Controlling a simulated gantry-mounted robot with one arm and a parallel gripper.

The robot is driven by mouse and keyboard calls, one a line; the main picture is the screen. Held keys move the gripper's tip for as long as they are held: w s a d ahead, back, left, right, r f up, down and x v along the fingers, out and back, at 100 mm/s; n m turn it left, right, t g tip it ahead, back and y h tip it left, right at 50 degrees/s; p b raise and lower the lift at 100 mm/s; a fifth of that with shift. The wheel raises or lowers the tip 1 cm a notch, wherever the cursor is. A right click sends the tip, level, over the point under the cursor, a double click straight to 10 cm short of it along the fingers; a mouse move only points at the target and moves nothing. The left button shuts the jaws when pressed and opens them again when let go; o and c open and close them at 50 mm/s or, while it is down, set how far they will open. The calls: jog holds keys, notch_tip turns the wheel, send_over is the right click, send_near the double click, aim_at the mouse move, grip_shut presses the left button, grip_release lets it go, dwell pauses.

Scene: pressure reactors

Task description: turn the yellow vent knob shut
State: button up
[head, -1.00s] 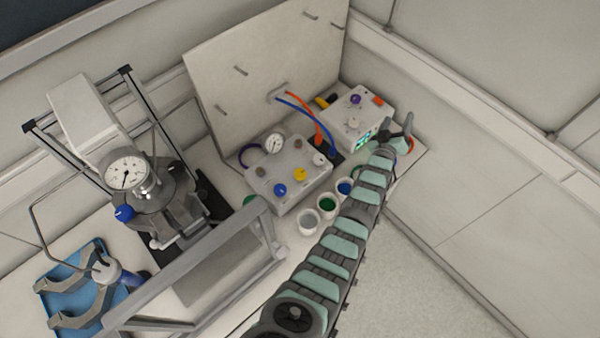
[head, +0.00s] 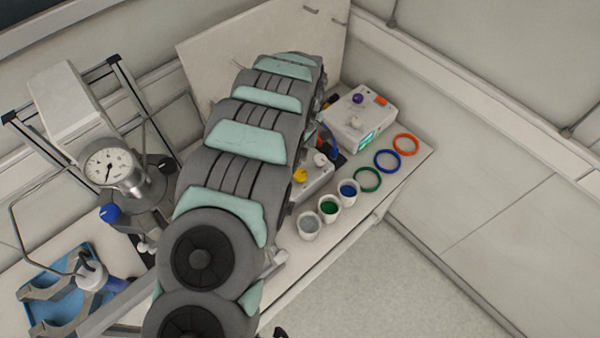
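The yellow vent knob (head: 300,175) sits on the front of the pale valve box (head: 318,184), just right of my arm. Its exact turn position is too small to tell. A white knob (head: 320,159) is on the same box to its right. My arm covers the left part of the box, including its gauge and blue knob. My gripper is not visible; the arm reaches up over the box toward the back panel and its end is hidden behind the arm links.
White cups (head: 309,226) stand in front of the box, beside green, blue and orange rings (head: 405,144). A controller box (head: 358,117) stands at the right. The reactor with gauge (head: 110,167) and a blue tray (head: 62,285) are at the left. The back panel (head: 215,65) stands behind.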

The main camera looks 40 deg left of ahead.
aim_at(300, 173)
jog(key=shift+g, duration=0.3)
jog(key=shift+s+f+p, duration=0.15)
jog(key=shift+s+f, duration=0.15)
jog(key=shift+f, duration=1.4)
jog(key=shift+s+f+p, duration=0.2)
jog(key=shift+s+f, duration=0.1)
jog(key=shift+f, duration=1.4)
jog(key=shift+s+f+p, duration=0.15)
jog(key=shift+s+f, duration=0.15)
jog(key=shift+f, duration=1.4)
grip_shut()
